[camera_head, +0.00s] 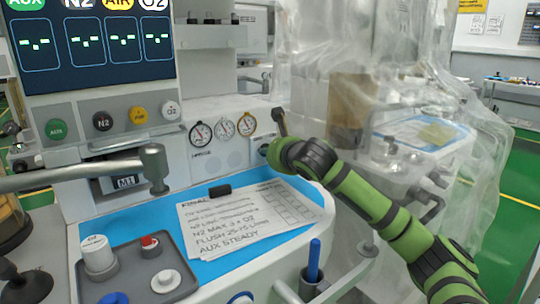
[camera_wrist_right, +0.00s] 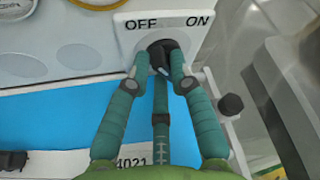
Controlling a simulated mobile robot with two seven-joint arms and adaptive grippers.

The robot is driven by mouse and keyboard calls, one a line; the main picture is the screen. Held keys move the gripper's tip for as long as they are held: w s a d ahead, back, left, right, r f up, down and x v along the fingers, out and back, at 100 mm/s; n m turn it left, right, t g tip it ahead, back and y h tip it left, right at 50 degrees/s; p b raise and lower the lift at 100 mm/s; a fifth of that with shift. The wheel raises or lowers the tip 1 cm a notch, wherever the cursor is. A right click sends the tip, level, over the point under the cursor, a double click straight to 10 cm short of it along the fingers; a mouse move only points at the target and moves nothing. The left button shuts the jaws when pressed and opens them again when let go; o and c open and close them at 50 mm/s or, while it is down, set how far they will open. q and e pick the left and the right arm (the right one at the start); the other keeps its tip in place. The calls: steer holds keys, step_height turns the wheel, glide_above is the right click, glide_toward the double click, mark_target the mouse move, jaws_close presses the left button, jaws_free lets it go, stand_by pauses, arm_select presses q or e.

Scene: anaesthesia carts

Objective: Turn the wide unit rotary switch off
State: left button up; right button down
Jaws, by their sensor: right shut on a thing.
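The rotary switch is a black knob (camera_wrist_right: 163,52) on a white plate (camera_wrist_right: 128,36) marked OFF at left and ON at right, seen in the right wrist view. My right gripper (camera_wrist_right: 161,66) has its teal fingers on either side of the knob and is shut on it. I cannot tell which label the knob points to, as the fingers cover part of it. In the head view my right gripper (camera_head: 268,150) is at the switch plate (camera_head: 257,158) on the front of the wide unit (camera_head: 215,110), right of the gauges. My left gripper is not in view.
A blue work surface (camera_head: 125,222) holds a paper sheet (camera_head: 235,225), a black marker (camera_head: 220,191) and a grey tray (camera_head: 125,276). A metal bar with a round end (camera_head: 154,165) crosses at left. Clear plastic sheeting (camera_head: 420,60) hangs at right beside my arm.

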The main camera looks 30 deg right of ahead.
steer(key=shift+f, duration=0.4)
steer(key=c, duration=1.1)
jaws_free()
steer(key=shift+r, duration=0.1)
steer(key=shift+r, duration=0.1)
steer(key=v, duration=1.2)
